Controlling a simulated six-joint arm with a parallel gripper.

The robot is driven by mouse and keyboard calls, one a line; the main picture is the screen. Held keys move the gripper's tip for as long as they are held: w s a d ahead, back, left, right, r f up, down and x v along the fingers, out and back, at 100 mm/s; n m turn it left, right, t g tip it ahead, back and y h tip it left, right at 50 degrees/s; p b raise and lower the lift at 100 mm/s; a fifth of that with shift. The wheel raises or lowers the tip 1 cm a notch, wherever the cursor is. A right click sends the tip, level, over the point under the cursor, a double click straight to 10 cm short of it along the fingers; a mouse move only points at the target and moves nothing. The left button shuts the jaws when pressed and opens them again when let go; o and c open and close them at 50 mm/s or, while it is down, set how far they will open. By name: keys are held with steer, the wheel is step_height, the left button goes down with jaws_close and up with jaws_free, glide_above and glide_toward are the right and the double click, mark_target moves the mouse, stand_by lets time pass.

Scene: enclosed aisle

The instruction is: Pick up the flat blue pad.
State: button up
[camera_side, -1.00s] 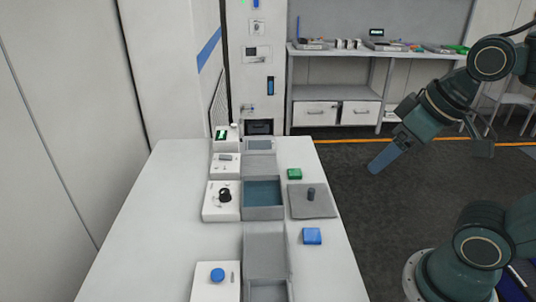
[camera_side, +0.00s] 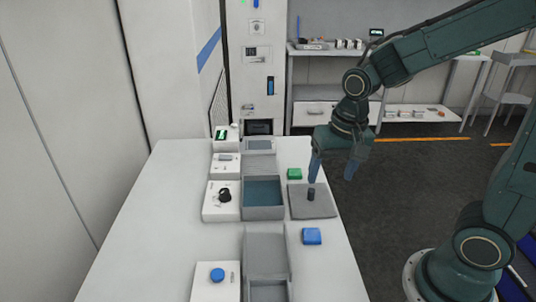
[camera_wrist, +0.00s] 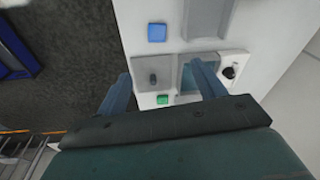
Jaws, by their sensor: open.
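The flat blue pad (camera_side: 312,236) lies on the white table, right of the grey trays and nearer the camera than the grey mat. It also shows in the wrist view (camera_wrist: 157,32), at the top. My gripper (camera_side: 330,172) is open and points down above the table near the dark cylinder on the mat, farther back than the pad. In the wrist view its two blue fingers (camera_wrist: 160,80) are spread wide, with nothing held between them. The pad lies beyond the fingertips there, not touched.
A dark cylinder (camera_side: 311,194) stands on the grey mat (camera_side: 325,210). A green block (camera_side: 294,174) lies behind it. An open grey bin (camera_side: 263,213) and white boxes with a black knob (camera_side: 224,195) and a blue button (camera_side: 217,274) stand left. Table around the pad is clear.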

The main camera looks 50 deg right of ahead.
steer(key=w+f+m+g, duration=0.1)
steer(key=w+f+m, duration=0.2)
steer(key=f, duration=0.4)
steer(key=shift+f+g, duration=0.3)
steer(key=shift+g, duration=0.1)
steer(key=shift+d+f, duration=0.1)
glide_above(312, 233)
steer(key=shift+s+a+f, duration=0.1)
steer(key=shift+a+f, duration=0.05)
steer(key=shift+f, duration=1.95)
steer(key=shift+s+a+f, duration=0.1)
steer(key=shift+a+f, duration=0.05)
steer(key=shift+f, duration=1.9)
steer(key=shift+f, duration=0.15)
steer(key=shift+w+d+f, duration=0.1)
steer(key=shift+d+f, duration=0.05)
steer(key=shift+f, duration=1.1)
steer(key=shift+w+d+f, duration=0.1)
steer(key=shift+f, duration=1.15)
steer(key=c, duration=1.1)
